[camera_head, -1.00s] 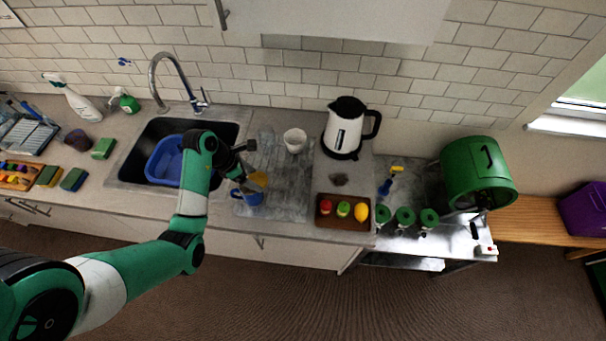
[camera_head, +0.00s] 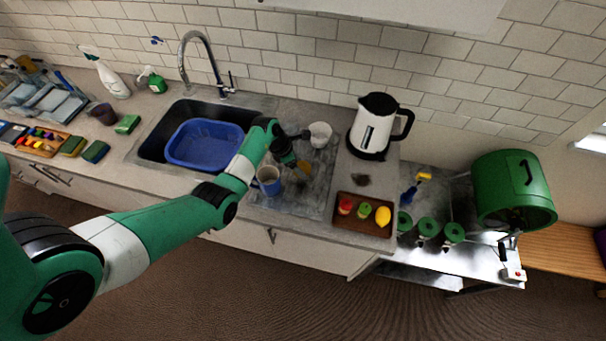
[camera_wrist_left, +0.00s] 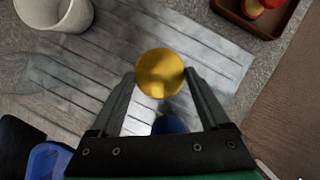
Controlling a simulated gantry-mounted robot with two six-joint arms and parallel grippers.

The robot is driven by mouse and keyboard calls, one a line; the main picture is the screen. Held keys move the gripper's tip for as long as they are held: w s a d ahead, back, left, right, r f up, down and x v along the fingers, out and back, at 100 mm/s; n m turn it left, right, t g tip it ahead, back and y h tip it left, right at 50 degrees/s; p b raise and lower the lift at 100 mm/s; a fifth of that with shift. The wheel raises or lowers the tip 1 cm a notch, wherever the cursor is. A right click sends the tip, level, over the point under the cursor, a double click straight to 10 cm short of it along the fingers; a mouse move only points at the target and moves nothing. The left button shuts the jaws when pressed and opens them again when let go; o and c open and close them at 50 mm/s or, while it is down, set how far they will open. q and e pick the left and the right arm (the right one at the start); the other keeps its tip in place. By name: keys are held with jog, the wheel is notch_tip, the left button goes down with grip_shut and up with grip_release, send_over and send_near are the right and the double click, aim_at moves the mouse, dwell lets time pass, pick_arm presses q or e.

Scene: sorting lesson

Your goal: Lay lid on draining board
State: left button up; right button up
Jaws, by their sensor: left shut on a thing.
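The yellow round lid (camera_head: 304,166) is between the fingers of my left gripper (camera_wrist_left: 160,75), which is shut on its edges. In the left wrist view the lid (camera_wrist_left: 160,72) is seen face-on, over the ribbed grey draining board (camera_wrist_left: 210,55). The board (camera_head: 312,195) also shows in the head view, right of the sink. Whether the lid touches the board or hangs above it, I cannot tell. A blue mug (camera_head: 268,182) stands left of the lid on the board, partly hidden by the gripper in the wrist view. My right gripper is out of view.
A white cup (camera_head: 320,134) stands at the back of the board. A blue basin (camera_head: 200,150) sits in the sink to the left. A kettle (camera_head: 374,128) and a brown tray (camera_head: 352,225) with small items stand to the right. The board's front right is clear.

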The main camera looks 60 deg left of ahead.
pick_arm(q)
jog(key=shift+w+a+f+b, duration=0.25)
jog(key=shift+w+f+b, duration=0.25)
jog(key=shift+w+f, duration=0.55)
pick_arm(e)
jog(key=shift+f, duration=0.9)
pick_arm(q)
jog(key=shift+f+b, duration=0.8)
jog(key=shift+f, duration=0.9)
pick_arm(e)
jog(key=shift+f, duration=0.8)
pick_arm(q)
jog(key=shift+f, duration=0.15)
jog(key=o, duration=1.2)
jog(key=shift+c, duration=0.2)
jog(key=p+v, duration=0.5)
jog(key=v, duration=0.7)
jog(key=shift+r, duration=0.25)
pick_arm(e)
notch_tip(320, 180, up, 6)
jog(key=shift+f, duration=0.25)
